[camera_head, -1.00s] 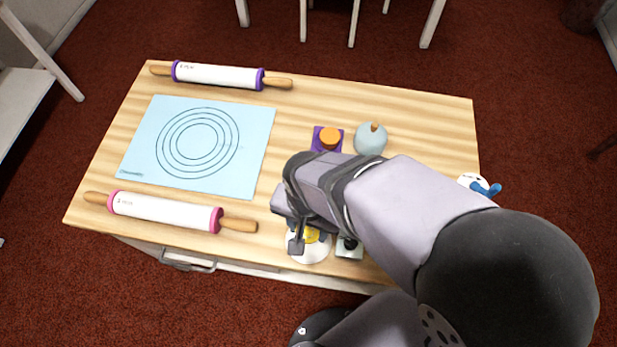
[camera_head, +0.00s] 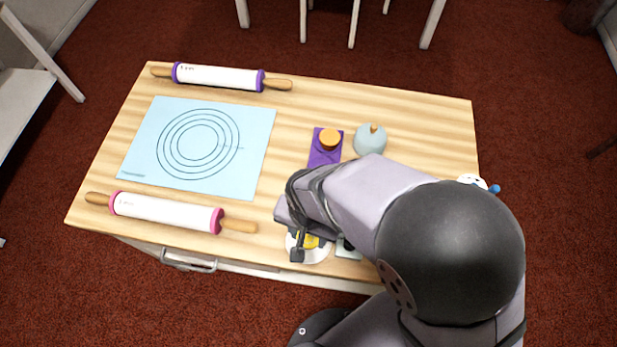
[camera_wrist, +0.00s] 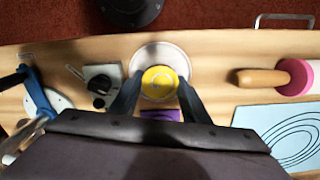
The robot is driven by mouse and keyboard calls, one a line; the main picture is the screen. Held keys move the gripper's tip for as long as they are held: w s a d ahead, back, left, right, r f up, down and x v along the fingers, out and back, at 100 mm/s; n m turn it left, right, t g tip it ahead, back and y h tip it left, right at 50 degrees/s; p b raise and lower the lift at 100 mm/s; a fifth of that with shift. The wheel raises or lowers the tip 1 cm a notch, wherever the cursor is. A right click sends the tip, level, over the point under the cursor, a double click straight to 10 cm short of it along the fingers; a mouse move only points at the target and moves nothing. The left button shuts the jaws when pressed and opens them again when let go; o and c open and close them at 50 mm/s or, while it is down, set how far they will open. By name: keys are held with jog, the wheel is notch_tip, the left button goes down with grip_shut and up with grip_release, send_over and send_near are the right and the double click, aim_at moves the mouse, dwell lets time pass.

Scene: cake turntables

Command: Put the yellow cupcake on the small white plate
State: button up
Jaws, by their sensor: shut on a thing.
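The yellow cupcake (camera_head: 309,241) is between the fingers of my gripper (camera_head: 308,243), which is shut on it. In the wrist view the cupcake (camera_wrist: 160,80) shows its round yellow top between the two dark fingers (camera_wrist: 159,92). The small white plate (camera_head: 316,259) is directly under or just behind the cupcake near the table's front edge. In the wrist view the plate's rim (camera_wrist: 160,52) shows around the far side of the cupcake. I cannot tell whether the cupcake touches the plate. My arm covers part of this area in the head view.
A pale square item with a black knob (camera_wrist: 100,88) stands close beside the plate. A purple board (camera_head: 324,155) with an orange-topped item (camera_head: 330,138) and a grey-blue round item (camera_head: 370,140) lie behind. A pink-ended rolling pin (camera_head: 165,210) and blue mat (camera_head: 250,170) are left.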

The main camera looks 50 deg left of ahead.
aim_at(309, 237)
jog(key=o, duration=1.2)
jog(key=shift+c, duration=0.2)
notch_tip(309, 237, up, 12)
jog(key=b, duration=0.1)
jog(key=shift+r+b, duration=0.15)
jog(key=shift+b, duration=0.25)
jog(key=w+d+f+m, duration=0.1)
jog(key=w+d+m, duration=0.2)
jog(key=w+d, duration=1.4)
jog(key=w+d+f+m, duration=0.1)
jog(key=d+m, duration=0.1)
jog(key=d, duration=0.7)
jog(key=d+f+m, duration=0.1)
jog(key=d, duration=0.9)
jog(key=shift+w+f+m, duration=0.25)
jog(key=shift+w+m, duration=0.15)
